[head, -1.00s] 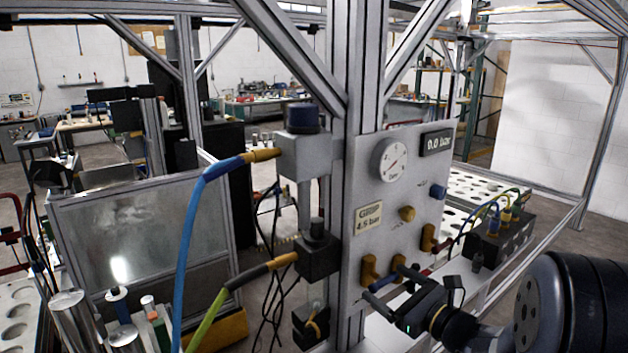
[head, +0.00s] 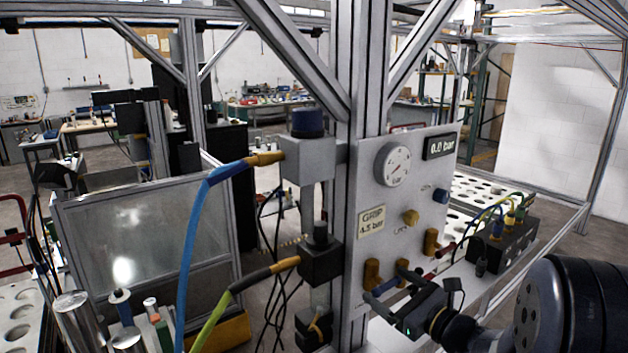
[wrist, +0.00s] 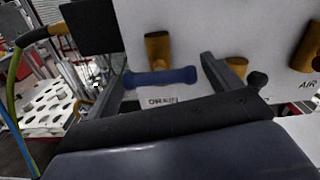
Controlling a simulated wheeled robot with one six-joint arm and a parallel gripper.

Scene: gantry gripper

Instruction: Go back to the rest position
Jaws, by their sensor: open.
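My gripper (head: 386,286) is open at the lower edge of the light panel (head: 375,255), low and right of centre in the head view. In the wrist view my gripper (wrist: 162,62) has its two fingers apart, one on each side of a dark blue bar-shaped handle (wrist: 160,77). I cannot tell whether a finger touches the handle. Brass-coloured fittings (wrist: 157,48) stand out from the panel just behind the fingers. A small label, partly hidden, shows below the handle.
The panel carries a round gauge (head: 393,164), a display (head: 440,146) reading 0.0 bar and a grip label (head: 371,222). A vertical frame post (head: 358,100) stands left of it. Hoses (head: 190,240) hang further left. A black valve block (head: 505,245) with cables sits right.

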